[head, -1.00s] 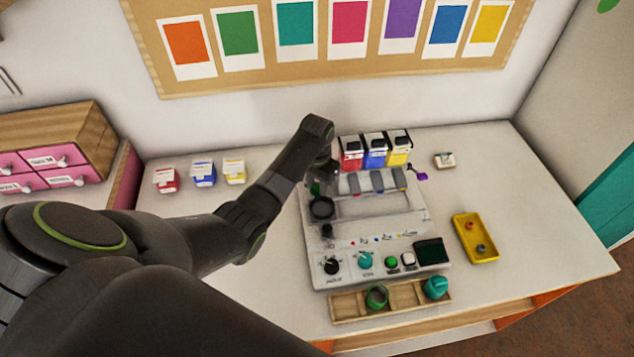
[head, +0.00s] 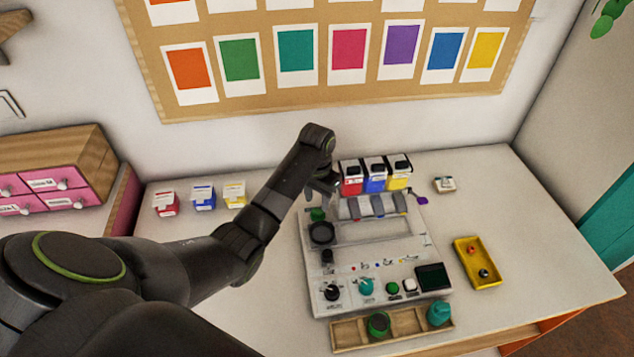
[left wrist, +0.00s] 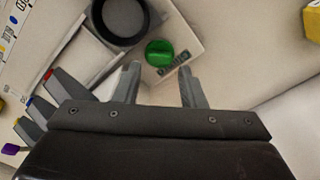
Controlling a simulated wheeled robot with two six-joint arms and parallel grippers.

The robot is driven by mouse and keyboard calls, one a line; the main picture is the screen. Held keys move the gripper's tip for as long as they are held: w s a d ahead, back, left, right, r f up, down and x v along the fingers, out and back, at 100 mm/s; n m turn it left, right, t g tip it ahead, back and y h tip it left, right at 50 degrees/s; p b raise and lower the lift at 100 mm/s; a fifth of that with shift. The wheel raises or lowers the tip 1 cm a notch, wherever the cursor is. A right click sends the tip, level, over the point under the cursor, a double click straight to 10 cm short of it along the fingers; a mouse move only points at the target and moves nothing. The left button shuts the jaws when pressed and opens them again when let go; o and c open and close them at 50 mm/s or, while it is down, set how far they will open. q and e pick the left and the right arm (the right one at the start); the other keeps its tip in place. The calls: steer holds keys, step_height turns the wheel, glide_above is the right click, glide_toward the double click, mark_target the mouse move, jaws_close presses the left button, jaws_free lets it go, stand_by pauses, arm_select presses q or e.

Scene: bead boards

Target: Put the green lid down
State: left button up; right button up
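The green lid (head: 317,214) lies at the back left corner of the white machine (head: 408,228), beside a round black ring (head: 321,233). In the left wrist view the green lid (left wrist: 160,53) rests on a pale labelled surface, just beyond my fingertips and apart from them. My left gripper (left wrist: 159,80) is open and empty, its two fingers spread. In the head view my left gripper (head: 322,188) is just above and behind the lid, partly hidden by my wrist. My right gripper is not in view.
Red, blue and yellow cartridges (head: 375,176) stand at the machine's back. A wooden tray (head: 347,334) with a green and a teal piece lies in front. A yellow tray (head: 464,262) is at the right. Small boxes (head: 203,198) stand at the left. The table's right part is mostly clear.

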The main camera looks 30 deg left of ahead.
mark_target(317, 212)
arm_select(q)
step_height(317, 212, up, 8)
steer(key=shift+p, duration=0.35)
steer(key=shift+f, duration=0.15)
